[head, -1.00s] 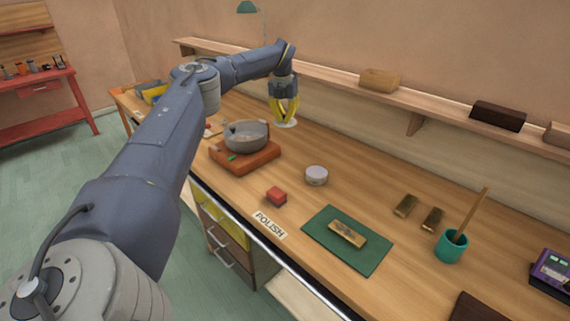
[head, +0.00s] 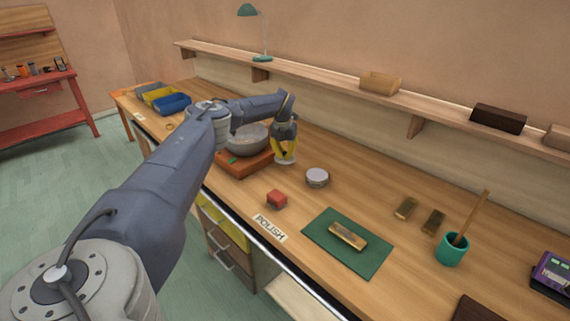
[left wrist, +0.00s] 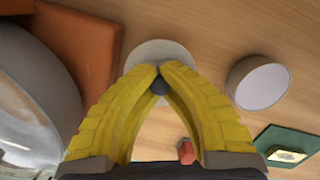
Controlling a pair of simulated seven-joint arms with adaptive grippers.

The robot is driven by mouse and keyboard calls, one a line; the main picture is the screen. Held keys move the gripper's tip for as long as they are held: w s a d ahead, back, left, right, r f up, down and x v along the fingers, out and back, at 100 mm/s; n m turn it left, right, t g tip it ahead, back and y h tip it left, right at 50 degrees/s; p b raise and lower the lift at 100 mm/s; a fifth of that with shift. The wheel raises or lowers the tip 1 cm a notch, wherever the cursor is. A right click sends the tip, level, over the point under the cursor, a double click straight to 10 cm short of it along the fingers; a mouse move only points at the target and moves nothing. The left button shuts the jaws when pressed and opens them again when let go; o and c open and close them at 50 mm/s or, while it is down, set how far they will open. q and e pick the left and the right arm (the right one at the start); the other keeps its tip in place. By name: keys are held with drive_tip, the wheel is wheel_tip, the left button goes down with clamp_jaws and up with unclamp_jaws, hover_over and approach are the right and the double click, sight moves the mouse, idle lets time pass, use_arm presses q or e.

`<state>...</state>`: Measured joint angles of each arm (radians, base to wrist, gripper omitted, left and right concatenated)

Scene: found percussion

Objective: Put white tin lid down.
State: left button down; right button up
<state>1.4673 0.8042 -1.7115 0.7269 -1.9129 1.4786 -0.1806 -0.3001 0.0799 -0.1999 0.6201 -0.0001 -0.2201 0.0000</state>
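My left gripper (head: 284,158) points down beside the wooden block, its yellow fingers closed together. In the left wrist view the fingertips (left wrist: 160,78) meet around a small dark knob. The white tin lid (left wrist: 150,52) is a pale round disc under that knob, partly hidden by the fingers. In the head view the lid (head: 284,162) shows as a pale edge under the fingers, low over the bench. I cannot tell whether it touches the wood. My right gripper is not in view.
A grey pan (head: 250,138) sits on the reddish block (head: 232,168) left of the gripper. A round tin (head: 317,177) stands to the right. A red block (head: 277,199) and a green mat (head: 372,262) lie nearer the front. Bare bench lies behind the tin.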

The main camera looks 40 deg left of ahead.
sight(285, 167)
use_arm(q)
drive_tip(key=shift+f, duration=2.05)
drive_tip(key=shift+f, duration=0.1)
drive_tip(key=c, duration=2.1)
unclamp_jaws()
drive_tip(key=shift+c, duration=0.2)
drive_tip(key=o, duration=0.5)
drive_tip(key=shift+o, duration=0.2)
drive_tip(key=shift+f, duration=0.1)
drive_tip(key=r, duration=0.4)
drive_tip(key=s+r, duration=0.1)
drive_tip(key=r, duration=0.7)
drive_tip(key=shift+s+d+r, duration=0.15)
drive_tip(key=shift+s+d, duration=0.1)
drive_tip(key=shift+s, duration=0.05)
